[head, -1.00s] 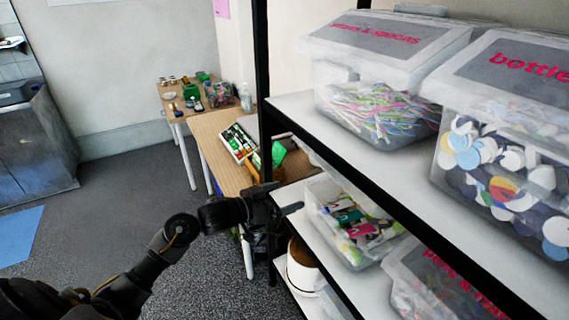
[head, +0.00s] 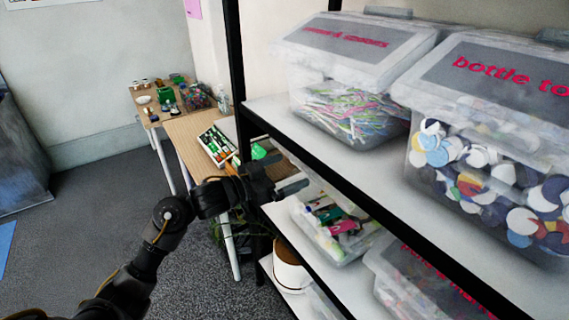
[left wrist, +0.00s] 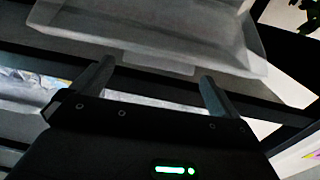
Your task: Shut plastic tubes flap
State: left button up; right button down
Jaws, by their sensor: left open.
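A clear plastic bin (head: 372,254) with colourful tubes and packets inside stands on the middle shelf in the head view. Its contents show from above, and I cannot make out its flap clearly. My left gripper (head: 287,180) is open and empty, just above and left of this bin's far end, beside the upper shelf's edge. In the left wrist view my two fingers (left wrist: 152,80) are apart with nothing between them. A pale, box-like plastic surface (left wrist: 150,38) is beyond the fingertips; I cannot tell which part it is. My right gripper is in neither view.
The upper shelf (head: 268,108) holds a lidded straws bin (head: 345,85) and a bottle-tops bin (head: 480,125). Another labelled bin (head: 400,285) is beside the tubes bin. A black shelf post (head: 234,70) is close to my gripper.

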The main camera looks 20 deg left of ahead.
pick_arm(q)
jog(key=shift+x, duration=1.2)
